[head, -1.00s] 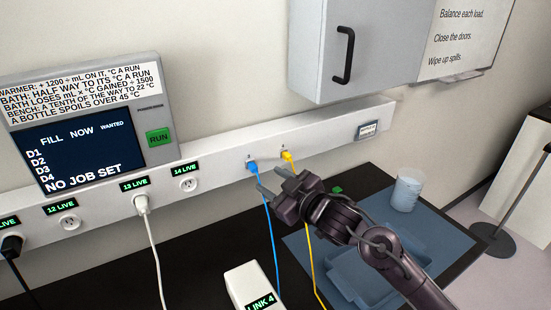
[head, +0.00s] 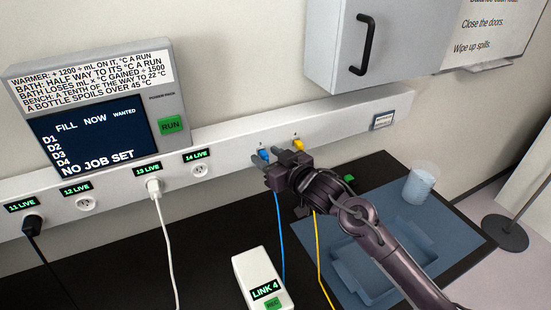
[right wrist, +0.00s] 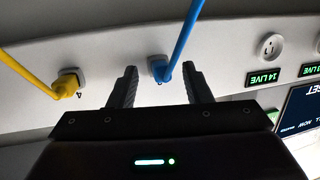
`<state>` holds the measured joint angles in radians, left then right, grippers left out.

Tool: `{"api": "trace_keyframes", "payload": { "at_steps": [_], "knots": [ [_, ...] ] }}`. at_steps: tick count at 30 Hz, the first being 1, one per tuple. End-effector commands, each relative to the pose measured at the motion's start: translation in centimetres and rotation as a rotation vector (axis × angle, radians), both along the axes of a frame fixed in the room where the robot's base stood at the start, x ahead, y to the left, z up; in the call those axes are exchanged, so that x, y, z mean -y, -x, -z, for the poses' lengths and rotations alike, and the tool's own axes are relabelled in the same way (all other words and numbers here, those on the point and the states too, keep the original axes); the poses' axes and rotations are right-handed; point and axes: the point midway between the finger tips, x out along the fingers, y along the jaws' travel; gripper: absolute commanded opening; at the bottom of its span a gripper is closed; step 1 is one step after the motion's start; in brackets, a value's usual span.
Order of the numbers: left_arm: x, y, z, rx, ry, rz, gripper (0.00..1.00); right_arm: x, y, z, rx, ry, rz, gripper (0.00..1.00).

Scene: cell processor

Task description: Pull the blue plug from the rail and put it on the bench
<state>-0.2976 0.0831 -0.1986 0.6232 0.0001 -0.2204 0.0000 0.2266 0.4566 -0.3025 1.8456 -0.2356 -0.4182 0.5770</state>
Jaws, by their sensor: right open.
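The blue plug (head: 263,155) sits in the rail (head: 226,150), with its blue cable (head: 279,230) hanging down to the bench (head: 205,255). In the right wrist view the blue plug (right wrist: 160,70) lies between the two fingers, nearer the right one. My right gripper (head: 270,168) is open in front of the rail at the blue plug; it also shows in the right wrist view (right wrist: 160,85). I cannot tell whether a finger touches the plug. My left gripper is not in view.
A yellow plug (head: 299,145) sits in the rail just right of the blue one. A white LINK 4 box (head: 258,275) stands on the bench below. A white plug (head: 153,186) and a black plug (head: 33,222) are further left. A cup (head: 420,183) stands at the right.

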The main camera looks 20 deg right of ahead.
Motion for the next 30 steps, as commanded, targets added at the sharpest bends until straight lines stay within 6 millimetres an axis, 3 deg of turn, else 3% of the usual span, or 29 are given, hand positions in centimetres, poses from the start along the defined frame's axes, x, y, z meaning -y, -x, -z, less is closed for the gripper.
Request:
{"api": "trace_keyframes", "payload": {
  "at_steps": [7, 18, 22, 23, 26, 30],
  "knots": [
    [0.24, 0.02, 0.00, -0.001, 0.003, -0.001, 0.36, -0.05, -0.09, 0.06, 0.000, 0.001, 0.000, 0.45],
    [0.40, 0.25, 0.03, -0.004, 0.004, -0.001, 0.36, -0.01, -0.09, 0.04, 0.000, 0.001, 0.000, 0.00],
    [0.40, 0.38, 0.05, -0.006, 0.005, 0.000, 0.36, -0.02, -0.07, 0.03, 0.000, 0.001, 0.000, 0.00],
    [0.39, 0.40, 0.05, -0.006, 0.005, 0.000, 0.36, -0.02, -0.07, 0.03, 0.000, 0.001, 0.000, 0.15],
    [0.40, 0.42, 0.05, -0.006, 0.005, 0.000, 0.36, -0.02, -0.08, 0.02, 0.000, 0.001, 0.000, 0.02],
    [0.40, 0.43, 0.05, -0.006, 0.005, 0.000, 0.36, -0.02, -0.08, 0.01, 0.001, 0.001, 0.000, 0.00]
  ]
}}
